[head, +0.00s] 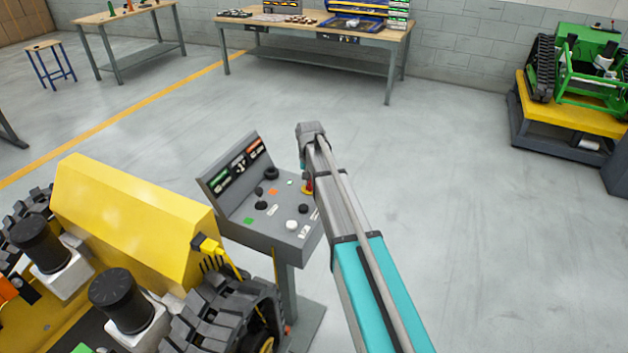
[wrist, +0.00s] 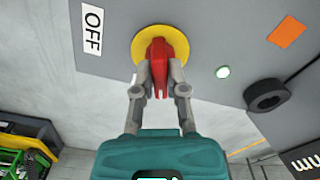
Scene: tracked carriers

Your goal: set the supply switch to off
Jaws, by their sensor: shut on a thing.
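The supply switch is a red handle (wrist: 157,52) on a round yellow plate (wrist: 137,47), fixed to the grey control panel (wrist: 200,55). An OFF label (wrist: 93,30) sits to the left of the plate in the wrist view. My gripper (wrist: 158,82) is shut on the red handle, one finger on each side. The handle points roughly up and down in the wrist view, not toward the OFF label. In the head view, the red switch (head: 309,186) shows at the panel's right edge, partly hidden by my arm.
A black knob (wrist: 265,95), an orange square (wrist: 287,33) and a white button (wrist: 223,72) lie right of the switch. In the head view, a yellow tracked carrier (head: 130,205) stands left of the console (head: 262,225).

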